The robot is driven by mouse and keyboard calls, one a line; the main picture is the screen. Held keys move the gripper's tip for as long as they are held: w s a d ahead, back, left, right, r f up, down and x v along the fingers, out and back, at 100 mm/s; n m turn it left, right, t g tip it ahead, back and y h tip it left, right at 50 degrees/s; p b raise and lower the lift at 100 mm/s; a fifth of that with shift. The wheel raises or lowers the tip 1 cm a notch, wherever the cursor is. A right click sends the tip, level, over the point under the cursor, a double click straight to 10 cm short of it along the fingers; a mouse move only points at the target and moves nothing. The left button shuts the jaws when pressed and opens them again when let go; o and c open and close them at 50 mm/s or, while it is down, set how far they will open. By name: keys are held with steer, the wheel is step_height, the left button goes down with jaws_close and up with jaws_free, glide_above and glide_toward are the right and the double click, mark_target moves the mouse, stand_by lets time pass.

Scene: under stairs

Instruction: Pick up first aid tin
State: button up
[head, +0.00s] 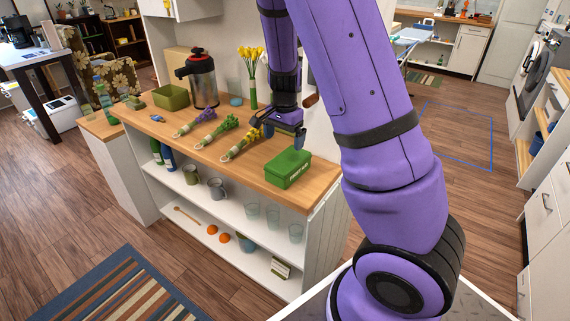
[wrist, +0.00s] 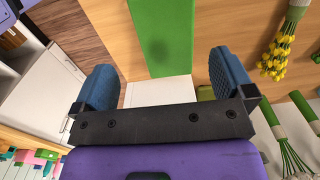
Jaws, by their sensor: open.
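The first aid tin (head: 288,168) is a green box with pale lettering on its front. It lies flat near the right end of the wooden counter top. My gripper (head: 283,134) is open and empty, pointing down above the tin and a little behind it, apart from it. In the wrist view a green surface, which looks like the tin (wrist: 163,40), lies beyond and between the two blue fingers of my gripper (wrist: 160,82). The near part of the scene there is hidden by the gripper's dark bar.
Flower bunches in yellow (head: 243,141), green (head: 217,132) and purple (head: 195,122) lie left of the tin. A vase of yellow flowers (head: 249,80), a steel pump flask (head: 203,85) and a green bin (head: 171,97) stand farther back.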

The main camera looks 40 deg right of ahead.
mark_target(286, 160)
steer(key=shift+w+d+f, duration=0.4)
steer(key=shift+w+d, duration=0.1)
steer(key=shift+w, duration=0.1)
steer(key=shift+w+d+f, duration=0.1)
steer(key=shift+f, duration=0.15)
step_height(286, 160, down, 10)
steer(key=shift+d+f, duration=0.15)
steer(key=c, duration=0.9)
